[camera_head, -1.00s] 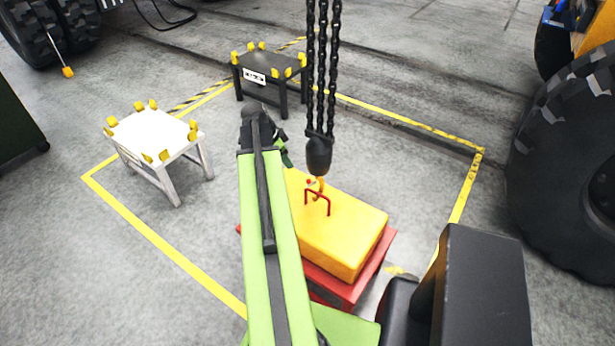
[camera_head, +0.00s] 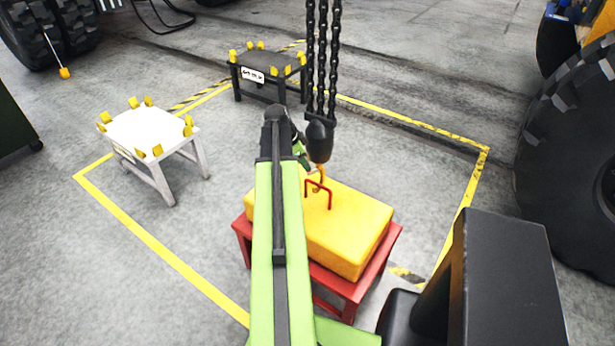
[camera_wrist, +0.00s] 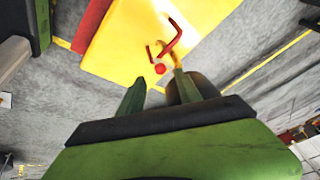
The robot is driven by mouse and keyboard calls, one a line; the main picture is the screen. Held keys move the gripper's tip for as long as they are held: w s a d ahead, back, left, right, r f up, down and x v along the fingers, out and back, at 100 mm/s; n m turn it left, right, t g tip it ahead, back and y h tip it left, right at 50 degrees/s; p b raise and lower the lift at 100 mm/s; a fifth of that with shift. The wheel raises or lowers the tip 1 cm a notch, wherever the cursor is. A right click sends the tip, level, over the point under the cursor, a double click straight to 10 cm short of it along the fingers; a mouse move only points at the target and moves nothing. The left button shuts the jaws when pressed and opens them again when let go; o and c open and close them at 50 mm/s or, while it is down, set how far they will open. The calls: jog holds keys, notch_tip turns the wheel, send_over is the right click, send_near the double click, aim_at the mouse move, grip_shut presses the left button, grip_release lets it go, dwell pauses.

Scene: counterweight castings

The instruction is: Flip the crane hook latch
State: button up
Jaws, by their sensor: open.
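The orange crane hook (camera_head: 319,174) hangs under a dark hook block (camera_head: 320,142) on black chains. It meets the red lifting bail (camera_head: 329,193) on top of the yellow casting (camera_head: 350,225). In the wrist view the hook (camera_wrist: 179,76) shows beside a small red ball (camera_wrist: 160,69), which looks like the latch knob. My gripper (camera_wrist: 168,88) is open, with its green fingers pointing at the hook and ball. The dark hook block (camera_wrist: 188,87) lies near the right finger; contact cannot be told. In the head view my gripper (camera_head: 302,156) is just left of the hook block.
The yellow casting rests on a red stand (camera_head: 352,290). A white stand (camera_head: 150,135) with yellow corner blocks is at left, and a dark one (camera_head: 268,65) behind. Yellow floor lines (camera_head: 165,255) bound the area. A large tyre (camera_head: 575,170) stands at right.

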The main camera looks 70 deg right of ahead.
jog(key=b+x, duration=0.2)
jog(key=x, duration=0.2)
jog(key=shift+f, duration=0.25)
jog(key=shift+r, duration=0.1)
grip_shut()
dwell(0.9)
